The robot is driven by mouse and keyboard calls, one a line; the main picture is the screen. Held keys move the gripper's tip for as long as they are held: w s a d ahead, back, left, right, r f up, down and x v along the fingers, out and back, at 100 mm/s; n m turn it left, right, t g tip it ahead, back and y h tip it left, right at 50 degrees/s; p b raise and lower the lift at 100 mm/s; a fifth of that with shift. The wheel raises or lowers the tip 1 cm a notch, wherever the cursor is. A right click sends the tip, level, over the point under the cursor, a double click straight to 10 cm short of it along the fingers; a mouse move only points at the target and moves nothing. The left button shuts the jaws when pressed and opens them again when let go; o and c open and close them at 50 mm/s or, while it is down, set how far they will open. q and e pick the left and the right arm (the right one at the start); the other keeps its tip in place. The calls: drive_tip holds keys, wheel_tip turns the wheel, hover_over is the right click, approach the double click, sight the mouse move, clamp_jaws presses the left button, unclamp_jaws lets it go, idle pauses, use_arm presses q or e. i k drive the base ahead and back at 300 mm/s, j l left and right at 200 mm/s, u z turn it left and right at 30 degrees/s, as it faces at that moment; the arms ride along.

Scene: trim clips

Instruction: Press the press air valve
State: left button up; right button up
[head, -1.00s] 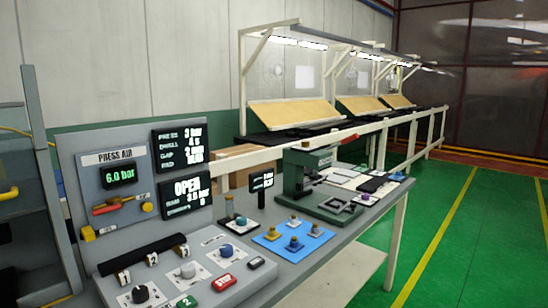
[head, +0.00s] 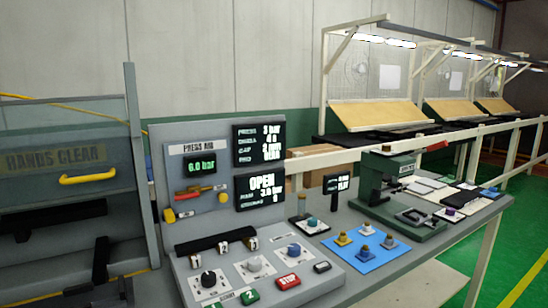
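The PRESS AIR panel (head: 188,150) stands upright at the back of the grey control console, left of centre. Its green display (head: 201,164) reads 6.0 bar. Below the display is the press air valve (head: 195,191), with a red lever lying roughly level over brass-yellow fittings. A round yellow knob (head: 223,197) sits at its right end, and a yellow piece (head: 169,215) is lower left. Neither of my grippers shows in the head view.
The console's sloped face has knobs (head: 208,279), green buttons and a red STOP button (head: 288,282). A HANDS CLEAR machine (head: 60,160) with a yellow handle stands left. A green press (head: 395,190) and a blue mat (head: 340,253) are on the table at right.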

sight(194, 194)
drive_tip(key=u, duration=2.45)
drive_tip(key=l+z, duration=0.1)
drive_tip(key=z, duration=0.4)
drive_tip(key=i+z, duration=0.15)
drive_tip(key=z, duration=0.3)
drive_tip(key=i+l+z, duration=0.1)
drive_tip(key=z, duration=0.4)
drive_tip(key=i+z, duration=0.1)
drive_tip(key=z, duration=0.4)
drive_tip(key=i+j, duration=0.1)
drive_tip(key=j+z, duration=0.05)
drive_tip(key=j, duration=0.05)
